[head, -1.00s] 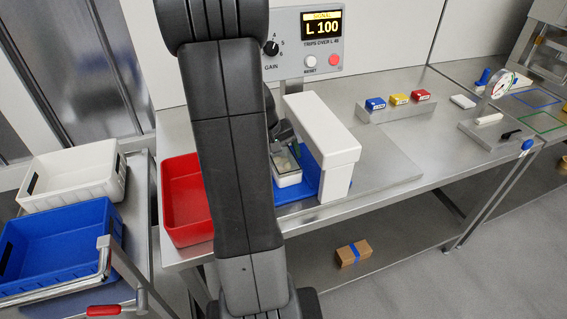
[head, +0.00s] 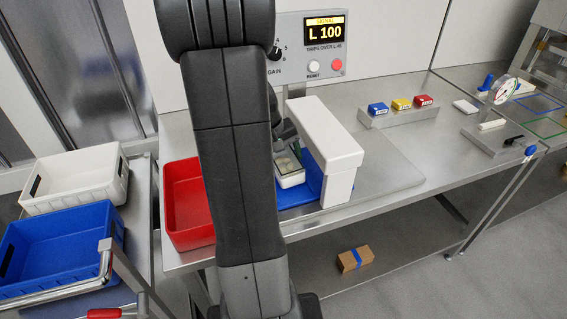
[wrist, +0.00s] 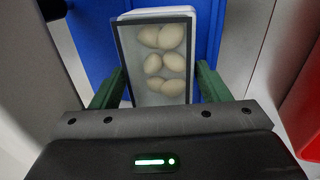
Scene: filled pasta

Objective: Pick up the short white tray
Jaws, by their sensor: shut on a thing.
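The short white tray (head: 291,181) sits at the white arch-shaped detector (head: 337,150), on or just above a blue surface (head: 312,176); I cannot tell whether it touches. In the wrist view the tray (wrist: 205,14) holds several pale oval pasta pieces (wrist: 171,37) under a clear, dark-edged cover. My gripper (wrist: 153,88) has its green fingers on both sides of the tray, shut on it. In the head view my gripper is mostly hidden behind my arm, with part of it just above the tray.
A red bin (head: 186,205) stands left of the detector. A white crate (head: 75,182) and a blue crate (head: 62,248) are on a cart at far left. Blue, yellow and red blocks (head: 401,104) sit on a stand to the right. The bench plate right of the detector is clear.

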